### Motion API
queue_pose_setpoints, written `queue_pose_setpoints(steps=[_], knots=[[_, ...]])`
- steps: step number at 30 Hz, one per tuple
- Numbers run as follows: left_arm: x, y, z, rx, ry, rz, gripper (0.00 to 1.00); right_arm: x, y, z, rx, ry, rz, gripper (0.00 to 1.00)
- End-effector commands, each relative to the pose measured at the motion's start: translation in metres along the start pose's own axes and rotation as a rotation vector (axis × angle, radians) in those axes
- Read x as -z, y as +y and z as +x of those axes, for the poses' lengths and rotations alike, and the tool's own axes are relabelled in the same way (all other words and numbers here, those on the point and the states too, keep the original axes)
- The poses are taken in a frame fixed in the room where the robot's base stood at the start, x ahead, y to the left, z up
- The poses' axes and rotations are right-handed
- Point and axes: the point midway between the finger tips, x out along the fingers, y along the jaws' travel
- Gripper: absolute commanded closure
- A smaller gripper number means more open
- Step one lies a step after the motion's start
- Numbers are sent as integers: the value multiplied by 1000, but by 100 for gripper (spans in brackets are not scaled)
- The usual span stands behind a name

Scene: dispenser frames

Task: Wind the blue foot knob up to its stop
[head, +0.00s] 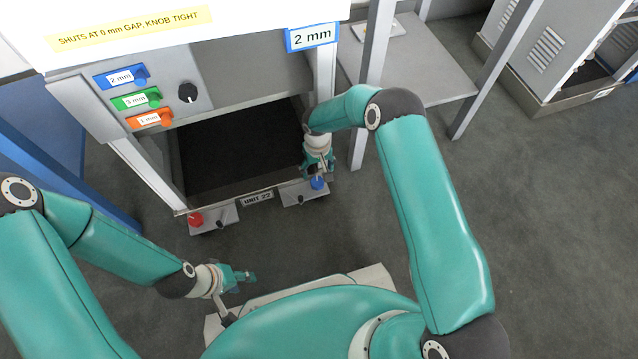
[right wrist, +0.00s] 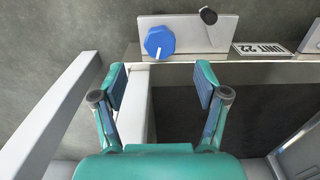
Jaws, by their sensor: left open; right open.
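The blue foot knob (head: 318,183) sits on a grey foot plate at the cabinet's front right corner. In the right wrist view the blue knob (right wrist: 159,41) shows a white pointer line aimed down the picture, and a small black lever stands beside it. My right gripper (head: 318,168) is just behind the knob in the head view. In the right wrist view its open fingers (right wrist: 160,84) are empty and apart from the knob, which lies beyond the tips. My left gripper (head: 243,277) is open and empty, low over the floor in front of the cabinet.
A red knob (head: 195,219) sits on the left foot plate, with the UNIT 22 label (head: 257,198) between the feet. The cabinet has a dark open bay (head: 235,150) and a black dial (head: 188,92). Its right post (right wrist: 50,115) stands near my right gripper. Floor in front is clear.

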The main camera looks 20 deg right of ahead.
Motion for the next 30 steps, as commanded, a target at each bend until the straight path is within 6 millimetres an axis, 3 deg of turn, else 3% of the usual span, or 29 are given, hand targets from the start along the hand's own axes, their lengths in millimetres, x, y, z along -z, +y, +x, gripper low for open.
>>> queue_pose_setpoints(steps=[1,9,15,25,30], knots=[[0,-3,10,0,0,0,57,-1,0,18,0,-2,0,27],[0,-10,28,0,0,0,57,0,0,65,1,0,0,27],[0,-12,34,0,0,0,57,0,0,80,1,0,0,27],[0,-12,34,0,0,0,57,0,-1,81,1,1,-1,27],[0,-12,34,0,0,0,57,0,-1,81,1,1,-1,53]])
